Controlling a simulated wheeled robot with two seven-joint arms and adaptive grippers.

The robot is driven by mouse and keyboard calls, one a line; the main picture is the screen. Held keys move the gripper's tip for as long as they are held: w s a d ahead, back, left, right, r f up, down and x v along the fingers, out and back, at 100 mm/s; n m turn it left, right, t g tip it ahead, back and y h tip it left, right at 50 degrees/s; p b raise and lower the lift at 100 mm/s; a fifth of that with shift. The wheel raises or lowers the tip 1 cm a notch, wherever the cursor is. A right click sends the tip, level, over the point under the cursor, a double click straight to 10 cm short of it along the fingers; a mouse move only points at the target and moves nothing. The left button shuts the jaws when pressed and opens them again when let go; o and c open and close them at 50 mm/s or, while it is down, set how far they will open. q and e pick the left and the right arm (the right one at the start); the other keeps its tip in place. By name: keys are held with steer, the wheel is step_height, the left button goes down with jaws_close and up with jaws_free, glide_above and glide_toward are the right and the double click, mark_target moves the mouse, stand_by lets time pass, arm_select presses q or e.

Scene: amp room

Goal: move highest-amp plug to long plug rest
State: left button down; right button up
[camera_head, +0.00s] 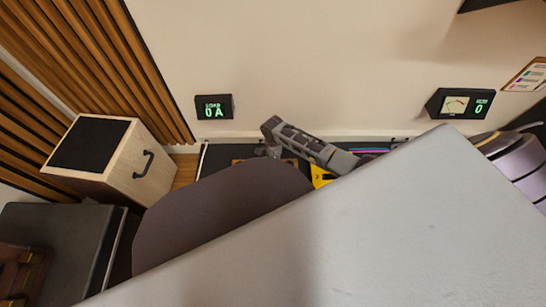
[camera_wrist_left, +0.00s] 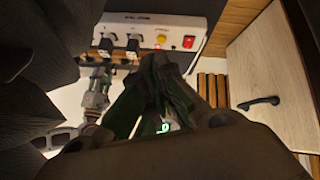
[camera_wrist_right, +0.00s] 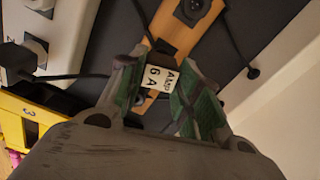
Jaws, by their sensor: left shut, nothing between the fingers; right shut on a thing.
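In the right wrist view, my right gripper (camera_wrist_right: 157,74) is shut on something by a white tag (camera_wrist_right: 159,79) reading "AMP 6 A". The held plug itself is mostly hidden between the green pads. A wooden plug rest (camera_wrist_right: 178,38) with a dark round recess lies just beyond the fingertips. In the head view, my right gripper (camera_head: 273,150) is low over the dark bench near the wall. My left gripper (camera_wrist_left: 158,65) is shut and empty in the left wrist view. A white power strip (camera_wrist_left: 160,24) with several black plugs (camera_wrist_left: 132,46) lies beyond it. My left fingers are hidden in the head view.
Wall displays read "LOAD 0 A" (camera_head: 214,107) and "0" (camera_head: 466,103). A yellow block (camera_wrist_right: 35,125) marked "3" lies left of my right gripper. My own arm links cover much of the head view.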

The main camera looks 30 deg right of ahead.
arm_select(q)
steer(key=shift+w+r, duration=0.15)
steer(key=shift+w, duration=0.05)
arm_select(e)
steer(key=shift+f, duration=0.1)
arm_select(q)
steer(key=shift+w+d+r, duration=0.1)
steer(key=shift+w+r, duration=0.05)
steer(key=shift+w, duration=0.05)
steer(key=shift+s, duration=0.1)
arm_select(e)
steer(key=o, duration=0.7)
arm_select(q)
steer(key=shift+s+f, duration=0.35)
steer(key=shift+s, duration=0.1)
arm_select(e)
steer(key=o, duration=0.4)
arm_select(q)
steer(key=shift+w, duration=0.1)
steer(key=shift+w+r, duration=0.15)
steer(key=shift+w, duration=0.05)
arm_select(e)
step_height(320, 180, up, 12)
stand_by(0.9)
